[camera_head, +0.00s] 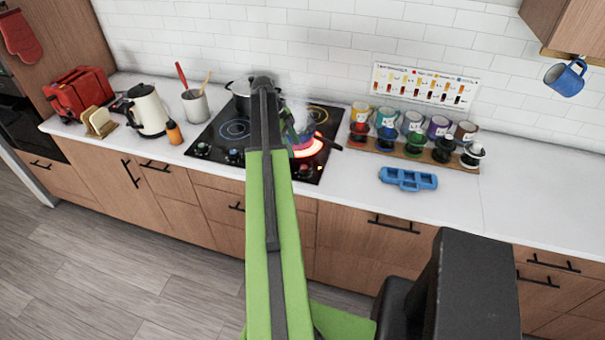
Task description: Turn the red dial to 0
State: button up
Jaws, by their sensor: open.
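A black cooktop (215,118) is set in the white counter, with several dark dials along its front edge. A dial (303,171) at the right end of that row sits in front of a burner glowing red-orange (309,148). Two more dials, a left one (203,149) and a second one (234,156), are left of my arm. I cannot make out the dials' numbers, or which dial is red. My green arm reaches up over the cooktop and covers its middle.
A dark pot (241,101) stands at the back of the cooktop. A kettle (148,111), an orange bottle (174,132) and a utensil crock (195,106) stand to the left. Several cups (413,122) and a blue mould (408,179) are at right. The far-right counter is clear.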

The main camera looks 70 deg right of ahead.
aim_at(303, 167)
jog(key=b+x, duration=0.7)
jog(key=x, duration=0.3)
jog(key=shift+r, duration=0.15)
grip_shut()
